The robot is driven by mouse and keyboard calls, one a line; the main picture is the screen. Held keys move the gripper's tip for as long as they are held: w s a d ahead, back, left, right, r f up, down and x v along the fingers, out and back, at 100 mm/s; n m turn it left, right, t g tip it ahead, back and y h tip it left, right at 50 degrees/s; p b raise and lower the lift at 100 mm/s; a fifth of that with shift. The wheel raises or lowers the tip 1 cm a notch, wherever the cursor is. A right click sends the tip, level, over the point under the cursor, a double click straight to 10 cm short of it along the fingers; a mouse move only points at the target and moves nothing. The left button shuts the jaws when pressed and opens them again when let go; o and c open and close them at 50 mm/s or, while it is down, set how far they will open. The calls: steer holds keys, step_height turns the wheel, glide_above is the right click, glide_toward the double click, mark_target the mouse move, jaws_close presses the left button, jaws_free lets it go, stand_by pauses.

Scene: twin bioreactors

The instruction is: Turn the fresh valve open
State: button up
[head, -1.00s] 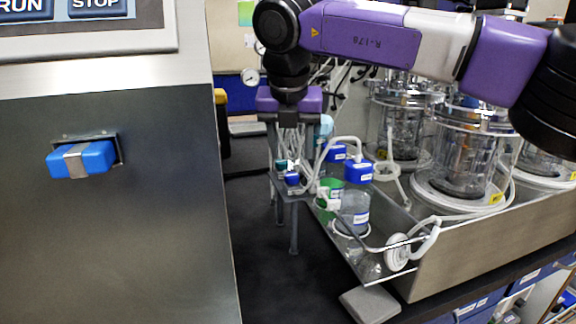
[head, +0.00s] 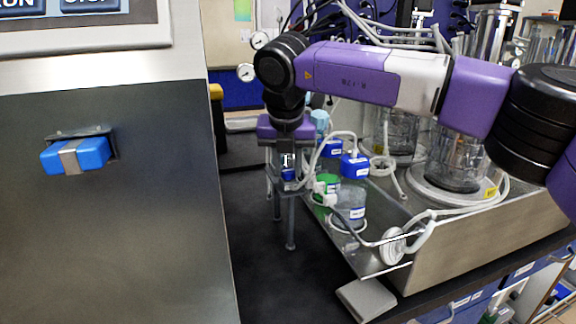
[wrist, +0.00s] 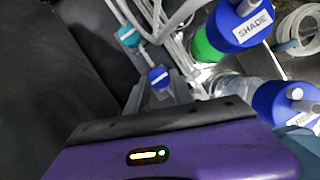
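Two small valves sit on a grey stand among pale tubes: one with a blue knob (wrist: 158,77) and one with a teal knob (wrist: 130,37). Their labels are too small to read, so I cannot tell which is the fresh valve. In the head view the blue knob (head: 288,174) shows at the top of the stand (head: 291,222); the teal one is hidden there. My gripper (head: 286,158) points down, right over the stand, close to the blue knob.
Blue-capped bottles (head: 354,166) and tubes stand close right of my gripper in a metal tray (head: 470,232). Glass vessels (head: 458,160) stand behind. A steel cabinet (head: 110,235) with a blue handle (head: 90,155) fills the left. Dark bench is clear before the stand.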

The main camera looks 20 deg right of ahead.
jaws_close()
steer(key=shift+n, duration=0.3)
steer(key=n, duration=0.1)
steer(key=n+y+p, duration=0.1)
steer(key=shift+d+r+n+t, duration=0.1)
steer(key=shift+d+n+t, duration=0.1)
steer(key=shift+n+t, duration=0.1)
steer(key=n+y+p, duration=0.1)
steer(key=n, duration=0.1)
steer(key=n+y+p, duration=0.1)
steer(key=n, duration=0.1)
steer(key=shift+d+r+n+p, duration=0.15)
steer(key=shift+d+n+p, duration=0.05)
steer(key=shift+n+p, duration=0.1)
steer(key=n+y+p, duration=0.1)
steer(key=n+p, duration=0.1)
steer(key=n+g+y+p, duration=0.1)
steer(key=n+p, duration=0.2)
steer(key=shift+w+d, duration=0.15)
steer(key=shift+w+d+n+g+y+p, duration=0.1)
steer(key=shift+n+g+y+p, duration=0.25)
steer(key=shift+n+p, duration=0.75)
steer(key=shift+w+n+g+y+p, duration=0.15)
steer(key=shift+n+g+p, duration=0.45)
steer(key=shift+n, duration=0.8)
steer(key=shift+f, duration=0.2)
